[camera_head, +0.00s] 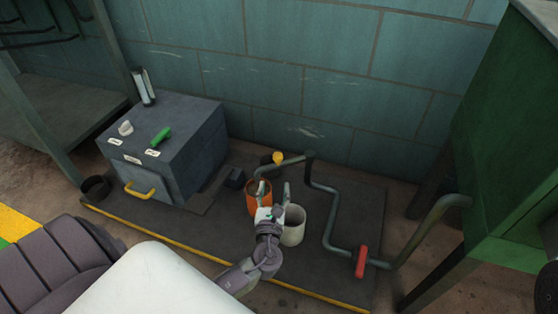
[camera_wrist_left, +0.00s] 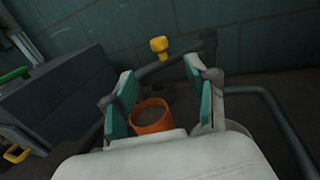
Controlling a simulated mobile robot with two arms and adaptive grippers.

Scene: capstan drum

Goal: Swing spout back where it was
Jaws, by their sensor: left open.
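The spout (camera_head: 292,161) is a thin grey pipe that runs left from the top of an upright pipe, with a yellow knob (camera_head: 278,157) on it. Its left end is near the orange can (camera_head: 252,204). My left gripper (camera_head: 273,190) is open and empty, above the cans and on the near side of the spout. In the left wrist view the spout (camera_wrist_left: 177,60) and yellow knob (camera_wrist_left: 159,46) are beyond the open fingers (camera_wrist_left: 158,72). The orange can (camera_wrist_left: 153,126) shows between them. My right gripper is not in view.
A pale can (camera_head: 293,231) stands right of the orange one. A bent pipe with a red handle (camera_head: 361,262) is on the right, before a green cabinet (camera_head: 505,150). A grey box (camera_head: 165,145) with switches stands left. Bare mat (camera_head: 225,225) shows left of my gripper.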

